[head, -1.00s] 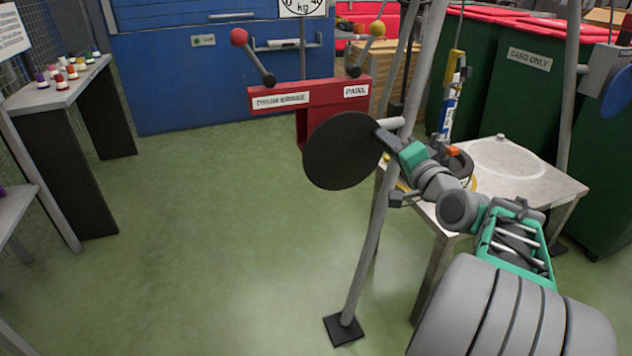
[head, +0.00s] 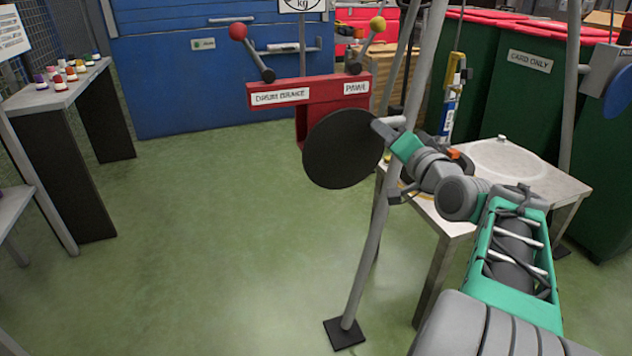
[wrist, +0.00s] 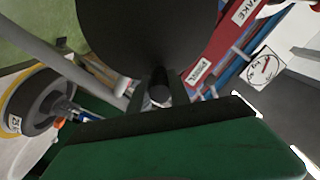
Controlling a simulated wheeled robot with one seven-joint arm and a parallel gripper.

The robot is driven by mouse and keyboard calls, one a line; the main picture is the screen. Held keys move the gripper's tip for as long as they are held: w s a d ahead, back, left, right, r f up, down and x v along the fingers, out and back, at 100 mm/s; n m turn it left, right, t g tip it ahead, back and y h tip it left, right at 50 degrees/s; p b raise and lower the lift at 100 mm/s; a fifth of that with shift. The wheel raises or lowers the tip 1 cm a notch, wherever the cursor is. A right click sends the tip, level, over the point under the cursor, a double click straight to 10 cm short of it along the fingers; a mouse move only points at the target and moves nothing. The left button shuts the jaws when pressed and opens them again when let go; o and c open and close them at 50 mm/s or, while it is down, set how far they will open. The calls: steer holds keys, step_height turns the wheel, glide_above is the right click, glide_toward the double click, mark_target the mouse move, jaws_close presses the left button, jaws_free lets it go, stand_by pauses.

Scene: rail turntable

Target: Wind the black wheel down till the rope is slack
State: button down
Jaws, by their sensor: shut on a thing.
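The black wheel (head: 338,152) is a flat disc below the red bracket, beside a grey tripod leg. My gripper (head: 384,130) is at the wheel's upper right edge. In the wrist view, my gripper (wrist: 160,90) is shut on a short dark handle (wrist: 160,94) that stands out from the black wheel (wrist: 145,35). The wheel fills the top of that view. The handle is mostly hidden by my fingers in the head view. I cannot make out the rope or tell whether it is taut or slack.
The red bracket (head: 320,92) carries a red-knobbed brake lever (head: 238,32) and a yellow-knobbed pawl lever (head: 377,24). A white table (head: 535,180) stands behind my arm. A 25-marked weight (wrist: 38,105) shows in the wrist view. Green floor at left is clear.

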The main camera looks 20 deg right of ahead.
steer(key=shift+a+r+n, duration=0.55)
steer(key=shift+r+n, duration=0.05)
steer(key=shift+n, duration=0.2)
steer(key=shift+a+r, duration=0.1)
steer(key=c, duration=1.5)
jaws_free()
steer(key=shift+n, duration=0.3)
steer(key=o, duration=0.5)
steer(key=s, duration=0.8)
steer(key=shift+f, duration=0.2)
